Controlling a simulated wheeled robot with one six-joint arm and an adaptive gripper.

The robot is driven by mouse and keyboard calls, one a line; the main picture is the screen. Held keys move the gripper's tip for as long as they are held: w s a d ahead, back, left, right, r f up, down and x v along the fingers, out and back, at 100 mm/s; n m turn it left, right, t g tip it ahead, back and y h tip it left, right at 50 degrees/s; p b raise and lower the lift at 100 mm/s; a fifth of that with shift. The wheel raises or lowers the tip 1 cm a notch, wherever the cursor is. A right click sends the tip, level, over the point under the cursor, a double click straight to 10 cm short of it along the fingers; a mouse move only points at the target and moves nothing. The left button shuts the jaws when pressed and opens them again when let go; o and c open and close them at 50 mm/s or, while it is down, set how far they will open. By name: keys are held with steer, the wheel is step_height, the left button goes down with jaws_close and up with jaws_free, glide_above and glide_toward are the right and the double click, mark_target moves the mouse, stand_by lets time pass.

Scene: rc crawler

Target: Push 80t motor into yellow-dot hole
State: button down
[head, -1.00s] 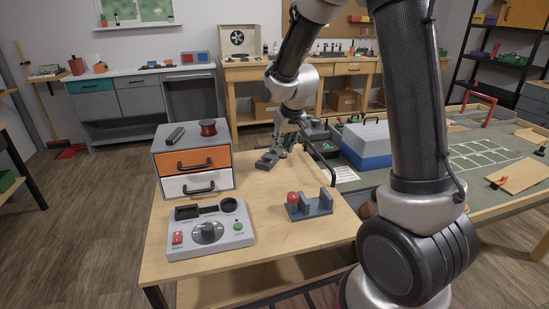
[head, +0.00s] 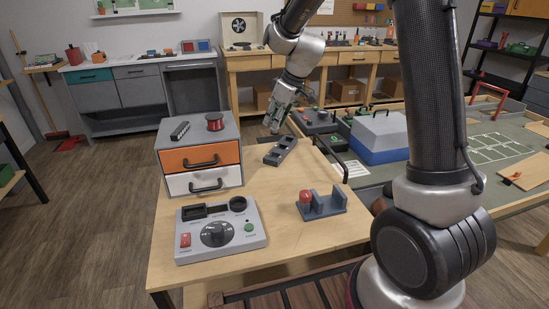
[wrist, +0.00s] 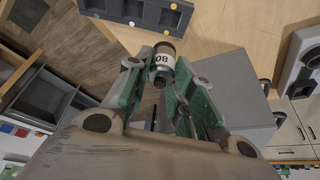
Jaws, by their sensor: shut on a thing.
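The 80t motor (wrist: 165,61), a dark cylinder with a white label reading 80, is between my gripper's green fingers (wrist: 162,85) in the wrist view. My gripper (head: 274,122) is shut on it, raised above the far edge of the wooden table. A dark grey holder block with holes (head: 281,151) lies on the table below and in front of my gripper. It also shows at the top of the wrist view (wrist: 150,17), apart from the motor.
A drawer box (head: 203,130) with orange and white drawers stands left on the table (head: 280,226). A grey control panel (head: 220,231) and a small blue-grey stand (head: 323,206) with a red ball are nearer. A green-topped bench (head: 464,150) lies right.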

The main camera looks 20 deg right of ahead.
step_height(320, 180, down, 10)
steer(key=shift+a+r, duration=0.1)
steer(key=shift+r, duration=0.1)
steer(key=shift+f, duration=0.15)
steer(key=c, duration=1.2)
jaws_free()
steer(key=shift+c, duration=0.2)
steer(key=v, duration=1.2)
steer(key=s+d+r+m+h, duration=0.1)
steer(key=s+d+r+m, duration=0.15)
steer(key=s+r, duration=0.4)
steer(key=s+d+r+m, duration=0.1)
steer(key=s+d+r, duration=0.25)
steer(key=s, duration=0.55)
steer(key=s+d+m+h, duration=0.1)
steer(key=s+d+m, duration=0.1)
steer(key=s, duration=0.5)
steer(key=s+d+m+t+h, duration=0.1)
steer(key=s+d+m, duration=0.2)
steer(key=s, duration=0.5)
steer(key=shift+d, duration=0.25)
